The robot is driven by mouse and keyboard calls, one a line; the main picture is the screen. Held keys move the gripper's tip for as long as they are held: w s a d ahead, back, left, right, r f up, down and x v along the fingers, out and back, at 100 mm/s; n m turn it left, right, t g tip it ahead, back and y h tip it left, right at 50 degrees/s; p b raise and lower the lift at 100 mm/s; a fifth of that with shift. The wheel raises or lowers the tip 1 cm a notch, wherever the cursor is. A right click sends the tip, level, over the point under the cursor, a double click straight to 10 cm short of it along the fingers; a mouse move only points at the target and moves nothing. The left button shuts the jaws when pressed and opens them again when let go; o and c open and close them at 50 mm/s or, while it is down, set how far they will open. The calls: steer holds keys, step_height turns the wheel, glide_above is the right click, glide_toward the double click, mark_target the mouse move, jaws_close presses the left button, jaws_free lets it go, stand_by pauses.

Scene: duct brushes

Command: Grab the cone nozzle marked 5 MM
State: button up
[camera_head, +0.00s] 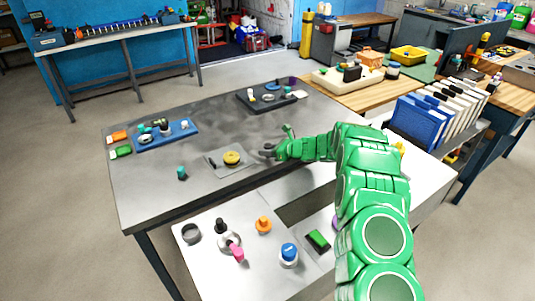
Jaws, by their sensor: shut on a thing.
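My green arm reaches in from the lower right over the grey table (215,120). My gripper (274,150) is at the middle of the table, low over its top, and is shut on a small dark grey thing (267,154). The thing is small in the picture and partly covered by the gripper. I cannot tell its shape or read any mark on it. No 5 MM mark can be read anywhere in view, so I cannot tell which part is that cone nozzle.
Left of my gripper, a yellow ring (232,158) lies on a grey plate (213,163). A teal part (182,173) stands farther left. A blue tray (186,139) and a dark tray (249,104) hold small parts. A white front surface (205,270) carries several coloured parts.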

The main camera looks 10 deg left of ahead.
steer(key=s+d+r, duration=0.5)
steer(key=s+r, duration=0.6)
steer(key=s, duration=0.2)
steer(key=shift+d+r, duration=0.15)
steer(key=shift+d, duration=0.05)
